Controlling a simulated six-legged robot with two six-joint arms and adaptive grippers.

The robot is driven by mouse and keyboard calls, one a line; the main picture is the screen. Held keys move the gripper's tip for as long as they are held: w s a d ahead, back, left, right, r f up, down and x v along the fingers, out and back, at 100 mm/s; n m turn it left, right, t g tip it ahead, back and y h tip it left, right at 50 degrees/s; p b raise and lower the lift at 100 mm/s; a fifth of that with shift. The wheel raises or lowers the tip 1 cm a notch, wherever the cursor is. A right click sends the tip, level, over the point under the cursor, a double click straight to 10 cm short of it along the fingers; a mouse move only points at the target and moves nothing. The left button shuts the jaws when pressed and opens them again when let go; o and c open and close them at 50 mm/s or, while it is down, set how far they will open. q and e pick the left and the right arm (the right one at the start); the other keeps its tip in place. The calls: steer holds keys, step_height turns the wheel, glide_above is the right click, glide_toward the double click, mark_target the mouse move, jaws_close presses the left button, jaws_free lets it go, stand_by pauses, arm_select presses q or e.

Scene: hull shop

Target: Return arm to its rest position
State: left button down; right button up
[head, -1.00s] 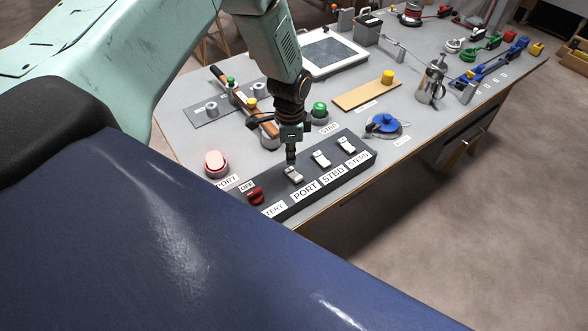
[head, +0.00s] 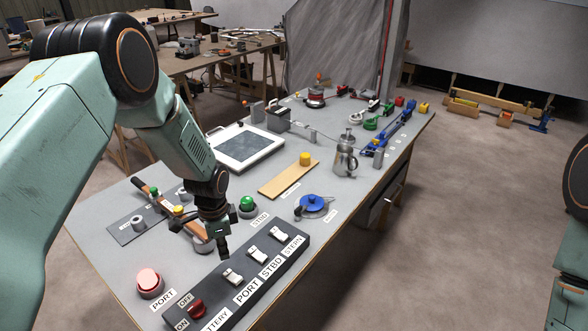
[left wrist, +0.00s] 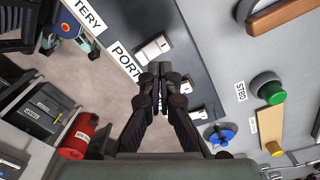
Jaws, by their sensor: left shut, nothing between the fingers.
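My left arm comes in from the left in the head view, and its gripper (head: 224,250) points down over the dark switch panel (head: 272,284). The gripper is shut and empty. It hangs just above and behind the white PORT rocker switch (head: 232,277), apart from it as far as I can tell. In the left wrist view the shut fingers (left wrist: 160,98) show beside the PORT switch (left wrist: 153,50). The STBD (head: 257,254) and STERN (head: 279,233) switches stand further along the panel. Part of my right arm shows at the right edge; its gripper is out of view.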

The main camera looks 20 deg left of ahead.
arm_select(q)
steer(key=shift+n, duration=0.9)
steer(key=s+d+f, duration=0.1)
steer(key=s, duration=0.1)
steer(key=s+d+f, duration=0.1)
steer(key=s, duration=0.1)
steer(key=s+d+f, duration=0.1)
steer(key=s+f, duration=0.1)
steer(key=shift+s+d, duration=0.1)
steer(key=shift+s, duration=0.05)
steer(key=s+d+f+n, duration=0.1)
steer(key=s, duration=0.1)
steer(key=s+d+f+n, duration=0.1)
steer(key=s, duration=0.2)
steer(key=s+d+f, duration=0.1)
steer(key=s, duration=0.2)
steer(key=shift+n+h, duration=0.3)
steer(key=shift+n, duration=0.1)
steer(key=s+d+r+n, duration=0.2)
steer(key=s+n, duration=0.4)
steer(key=s, duration=1.2)
step_height(320, 180, down, 22)
steer(key=b, duration=2.2)
steer(key=shift+w+f, duration=0.2)
